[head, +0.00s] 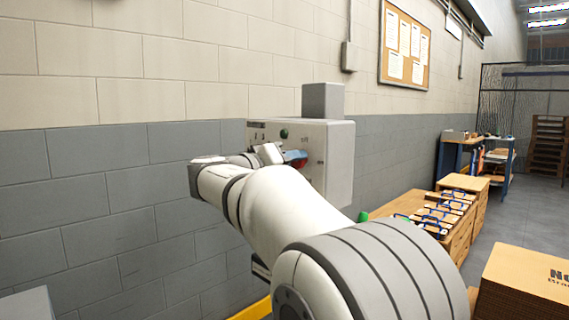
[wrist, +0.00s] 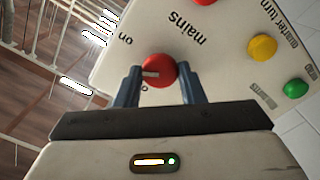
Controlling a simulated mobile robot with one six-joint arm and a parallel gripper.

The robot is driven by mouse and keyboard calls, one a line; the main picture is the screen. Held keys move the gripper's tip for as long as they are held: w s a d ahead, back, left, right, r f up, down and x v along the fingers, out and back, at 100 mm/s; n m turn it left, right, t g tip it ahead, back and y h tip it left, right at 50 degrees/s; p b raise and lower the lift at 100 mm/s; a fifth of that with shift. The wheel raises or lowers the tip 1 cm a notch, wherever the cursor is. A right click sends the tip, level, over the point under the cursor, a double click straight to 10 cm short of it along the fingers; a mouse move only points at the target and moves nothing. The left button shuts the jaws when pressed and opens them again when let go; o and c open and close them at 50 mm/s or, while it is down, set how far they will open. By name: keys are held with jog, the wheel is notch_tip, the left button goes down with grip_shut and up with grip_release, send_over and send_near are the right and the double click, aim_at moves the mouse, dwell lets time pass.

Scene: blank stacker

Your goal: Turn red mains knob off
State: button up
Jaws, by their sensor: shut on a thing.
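The red mains knob (wrist: 160,71) is on the panel of a pale control box (head: 338,165), with "mains" printed beside it. My gripper (wrist: 162,76) has its two blue-grey fingers on either side of the knob and is shut on it. A pale mark on the knob points left in the wrist view, between the printed "on" and a partly hidden label starting with "o". In the head view my gripper (head: 295,157) is at the box's front face and the knob is mostly hidden by my arm.
The panel also carries a yellow button (wrist: 262,47), a green button (wrist: 295,88) and another red control (wrist: 203,1) at the picture's top edge. The box is against a block wall (head: 90,190). Wooden crates (head: 455,235) and a cardboard box (head: 520,285) stand at the right.

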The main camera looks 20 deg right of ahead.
jog(key=shift+s+d+r+n+p, duration=0.1)
jog(key=shift+n+p, duration=1.35)
jog(key=shift+n, duration=1.5)
jog(key=shift+d+n+p, duration=0.1)
jog(key=shift+n+p, duration=1.3)
jog(key=shift+n, duration=1.55)
jog(key=o, duration=0.8)
jog(key=shift+o, duration=0.9)
jog(key=shift+a, duration=0.1)
jog(key=v, duration=0.7)
jog(key=shift+a+p, duration=0.3)
